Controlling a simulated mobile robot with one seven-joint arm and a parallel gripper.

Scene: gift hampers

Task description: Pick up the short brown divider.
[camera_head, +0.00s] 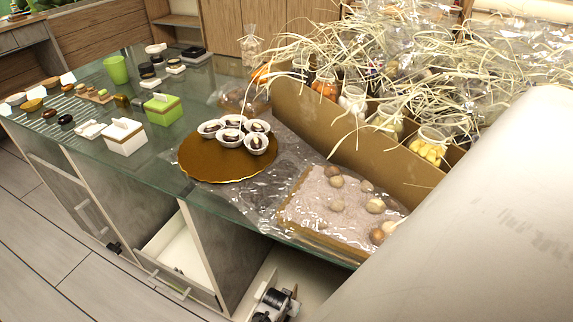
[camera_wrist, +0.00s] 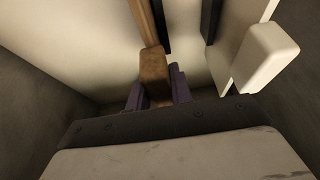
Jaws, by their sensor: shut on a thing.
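The short brown divider (camera_wrist: 154,68) is in the wrist view, a narrow brown piece with its near end between the purple fingers of my gripper (camera_wrist: 156,88). My gripper is shut on it. A longer, thinner brown strip (camera_wrist: 140,20) runs on from its far end toward the top of the picture; I cannot tell whether it is part of the same piece. The divider is inside a pale, box-like space with dark side walls. The head view does not clearly show the divider; low at the bottom is an open drawer space (camera_head: 262,268) with dark machinery in it.
In the wrist view, dark strips (camera_wrist: 210,20) and a white panel with a rounded block (camera_wrist: 266,57) stand close on the right. In the head view, another open white drawer (camera_head: 178,246) is under the glass counter (camera_head: 150,185), which carries a gold tray (camera_head: 205,170) and a divided hamper box (camera_head: 320,125).

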